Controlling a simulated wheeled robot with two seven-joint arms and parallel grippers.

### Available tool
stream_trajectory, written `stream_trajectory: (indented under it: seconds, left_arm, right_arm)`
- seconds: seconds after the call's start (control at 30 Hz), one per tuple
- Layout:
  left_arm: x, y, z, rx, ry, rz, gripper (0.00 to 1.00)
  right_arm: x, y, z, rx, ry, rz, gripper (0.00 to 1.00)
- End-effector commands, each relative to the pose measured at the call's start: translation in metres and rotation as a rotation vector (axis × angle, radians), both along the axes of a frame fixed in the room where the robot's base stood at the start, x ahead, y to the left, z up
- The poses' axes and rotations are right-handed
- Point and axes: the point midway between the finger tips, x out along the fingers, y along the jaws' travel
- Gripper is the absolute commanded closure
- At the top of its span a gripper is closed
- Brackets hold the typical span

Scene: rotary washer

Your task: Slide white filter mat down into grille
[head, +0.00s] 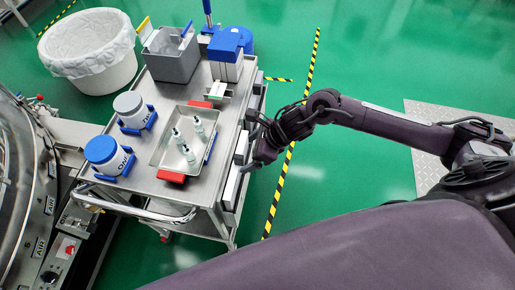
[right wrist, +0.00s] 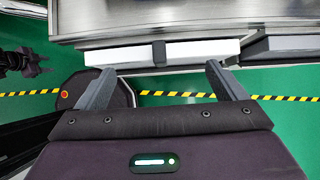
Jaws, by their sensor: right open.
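The white filter mat (right wrist: 195,50) is a narrow white slab with a dark clip across its middle, seen along its edge in the right wrist view. A white slab also shows low on the cart's right side in the head view (head: 232,186). My right gripper (right wrist: 160,72) is open. Its two fingers are spread toward the mat's two ends, and I cannot tell whether they touch it. In the head view my right gripper (head: 250,160) is beside the cart's right side. The grille's opening cannot be made out. My left gripper does not show in the head view.
The steel cart (head: 222,145) carries white jars (head: 103,152), a tray with several small bottles (head: 167,150) and a grey box (head: 172,58). A grey panel (right wrist: 288,45) is beside the mat.

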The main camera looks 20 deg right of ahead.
Motion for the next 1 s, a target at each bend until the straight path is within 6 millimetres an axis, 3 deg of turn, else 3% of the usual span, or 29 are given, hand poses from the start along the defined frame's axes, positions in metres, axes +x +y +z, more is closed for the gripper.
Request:
stream_trajectory:
  seconds: [0.2,0.5,0.97,1.0]
  left_arm:
    - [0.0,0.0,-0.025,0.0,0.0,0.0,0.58]
    - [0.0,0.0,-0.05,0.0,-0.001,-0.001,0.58]
    - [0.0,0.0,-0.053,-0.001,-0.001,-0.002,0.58]
    - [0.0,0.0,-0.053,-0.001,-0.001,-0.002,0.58]
  right_arm:
    - [0.009,0.013,-0.027,0.002,-0.002,-0.001,0.09]
    - [0.016,0.024,-0.045,0.001,-0.001,-0.001,0.09]
    - [0.018,0.027,-0.046,0.0,0.0,-0.002,0.09]
    - [0.018,0.027,-0.046,0.0,0.0,-0.002,0.13]
